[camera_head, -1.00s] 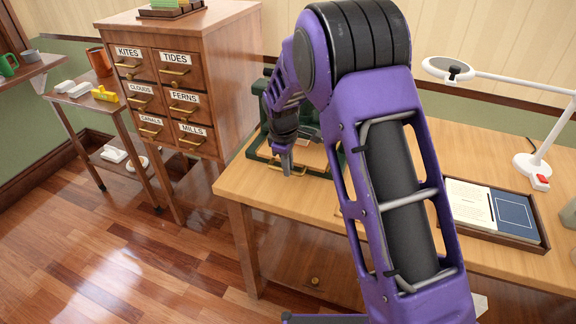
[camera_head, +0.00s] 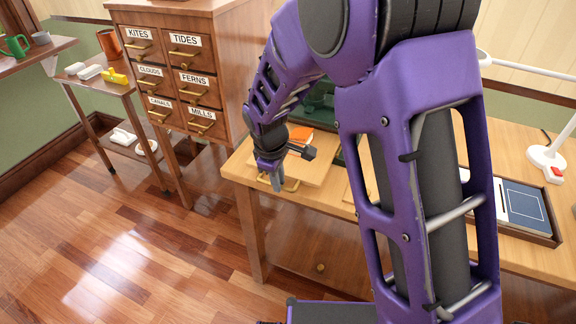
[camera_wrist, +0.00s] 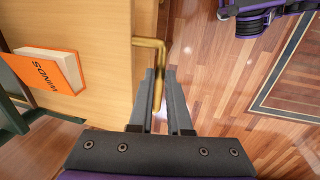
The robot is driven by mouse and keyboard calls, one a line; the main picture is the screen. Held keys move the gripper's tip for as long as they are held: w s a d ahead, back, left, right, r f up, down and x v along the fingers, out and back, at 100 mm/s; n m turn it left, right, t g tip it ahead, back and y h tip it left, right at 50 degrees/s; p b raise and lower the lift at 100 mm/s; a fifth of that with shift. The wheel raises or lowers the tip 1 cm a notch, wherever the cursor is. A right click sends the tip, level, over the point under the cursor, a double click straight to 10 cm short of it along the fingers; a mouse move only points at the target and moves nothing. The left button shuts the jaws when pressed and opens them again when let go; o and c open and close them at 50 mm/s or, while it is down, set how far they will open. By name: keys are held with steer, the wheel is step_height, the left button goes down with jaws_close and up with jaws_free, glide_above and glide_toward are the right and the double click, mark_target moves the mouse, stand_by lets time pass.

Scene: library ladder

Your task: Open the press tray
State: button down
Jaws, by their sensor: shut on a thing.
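The press tray (camera_head: 318,172) is a flat wooden board pulled out from the dark green press (camera_head: 320,98) at the back of the table. Its brass handle (camera_head: 292,186) is at its front edge. In the wrist view the tray (camera_wrist: 105,60) shows at the left, with the handle (camera_wrist: 149,42) on its edge. An orange book (camera_wrist: 50,68) lies on the tray; it also shows partly in the head view (camera_head: 300,134). My gripper (camera_head: 276,184) is at the tray's front edge, and in the wrist view its fingers (camera_wrist: 160,76) are shut around the handle. My arm hides part of the press.
A drawer cabinet (camera_head: 190,70) with labelled drawers stands to the left of the table (camera_head: 245,172). A framed tray with papers (camera_head: 525,208) and a white lamp (camera_head: 548,157) are at the right. The wooden floor in front is clear.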

steer(key=shift+s+a, duration=0.3)
steer(key=shift+s, duration=0.5)
steer(key=shift+s+a, duration=0.3)
steer(key=shift+s, duration=0.55)
steer(key=shift+s+a, duration=0.3)
steer(key=shift+s, duration=0.5)
steer(key=c, duration=0.9)
jaws_free()
steer(key=shift+s, duration=0.1)
steer(key=shift+o, duration=0.2)
steer(key=s+a+r+p, duration=0.1)
steer(key=s+r+p, duration=0.2)
steer(key=r, duration=1.4)
steer(key=shift+a, duration=0.15)
